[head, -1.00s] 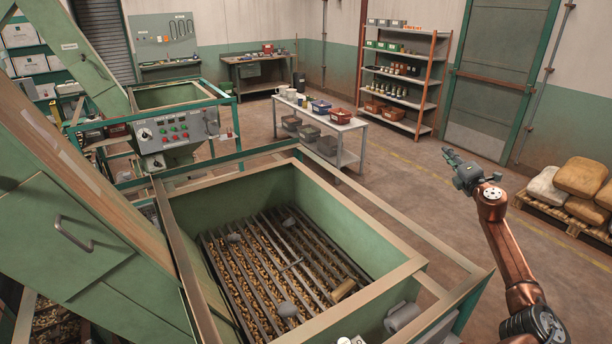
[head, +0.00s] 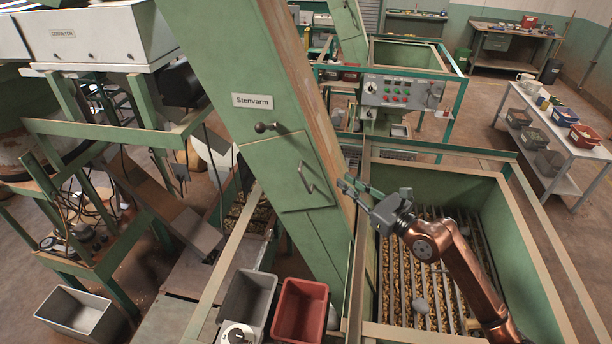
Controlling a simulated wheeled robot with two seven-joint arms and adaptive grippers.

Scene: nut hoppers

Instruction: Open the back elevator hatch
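A green sloping elevator (head: 262,70) labelled "Stenvarm" stands at centre. Its hatch (head: 283,190) looks shut, with a bar handle (head: 306,178) on it and a dark knob lever (head: 266,127) above its upper edge. A second green elevator (head: 345,22) stands farther back, cut off by the top edge; its hatch shows only in part. My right gripper (head: 352,187) reaches in from the lower right over the hopper. Its fingers look apart and empty, pointing left toward the near hatch's handle, which they do not touch. My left gripper is out of view.
A green hopper (head: 480,175) with a slatted grate over nuts lies under my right arm. Red (head: 300,312) and grey (head: 249,297) bins stand below the near elevator. A control panel (head: 402,91) and a shelf table (head: 560,150) stand behind. A white conveyor housing (head: 95,38) is upper left.

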